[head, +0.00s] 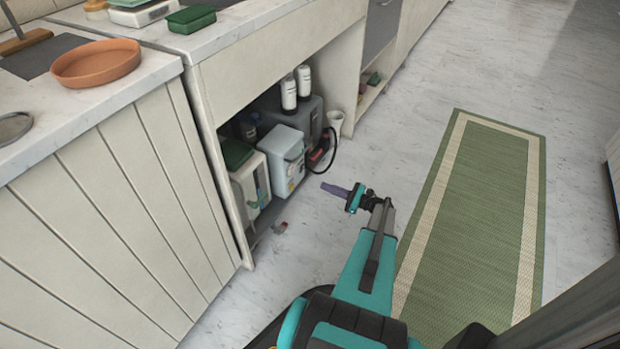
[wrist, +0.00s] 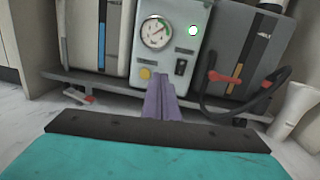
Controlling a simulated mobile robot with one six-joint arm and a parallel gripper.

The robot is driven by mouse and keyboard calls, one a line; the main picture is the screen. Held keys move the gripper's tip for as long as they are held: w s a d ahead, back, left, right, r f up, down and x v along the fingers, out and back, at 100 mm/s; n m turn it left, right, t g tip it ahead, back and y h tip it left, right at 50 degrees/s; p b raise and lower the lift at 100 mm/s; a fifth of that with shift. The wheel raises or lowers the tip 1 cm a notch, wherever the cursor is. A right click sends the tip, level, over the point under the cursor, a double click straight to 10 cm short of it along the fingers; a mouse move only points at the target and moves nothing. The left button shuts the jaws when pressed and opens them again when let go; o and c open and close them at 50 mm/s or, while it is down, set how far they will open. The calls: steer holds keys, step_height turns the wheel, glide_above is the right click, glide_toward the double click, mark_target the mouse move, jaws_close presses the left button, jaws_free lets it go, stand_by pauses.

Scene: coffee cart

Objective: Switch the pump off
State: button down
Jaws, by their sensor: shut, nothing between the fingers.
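The pump (head: 284,150) is a pale blue-grey box in the open bay under the counter. In the wrist view, the pump's front panel (wrist: 172,52) carries a round gauge (wrist: 156,32), a bright green lamp (wrist: 193,30), a black rocker switch (wrist: 181,67) and a yellow button (wrist: 145,74). My gripper (head: 324,186) is shut and empty, out in front of the bay. In the wrist view, its purple fingertips (wrist: 160,76) show between the yellow button and the rocker switch, covering the panel's lower middle. I cannot tell whether they touch the panel.
A low rail (wrist: 100,82) runs along the front.

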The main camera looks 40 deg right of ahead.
steer(key=shift+m+t+h, duration=0.7)
steer(key=d, duration=0.1)
steer(key=s+d, duration=0.1)
steer(key=d, duration=0.1)
steer(key=d+b, duration=0.1)
steer(key=shift+s+d+f, duration=0.25)
steer(key=shift+d+f, duration=0.05)
steer(key=shift+f, duration=0.05)
steer(key=b, duration=0.5)
glide_toward(303, 166)
steer(key=x, duration=0.4)
steer(key=shift+w+a+f, duration=0.1)
steer(key=shift+w+f, duration=0.15)
steer(key=shift+w, duration=0.1)
steer(key=shift+w+a+r+b, duration=0.2)
steer(key=shift+w+b, duration=0.15)
steer(key=shift+w, duration=0.45)
steer(key=shift+r+p, duration=0.2)
steer(key=shift+p, duration=0.2)
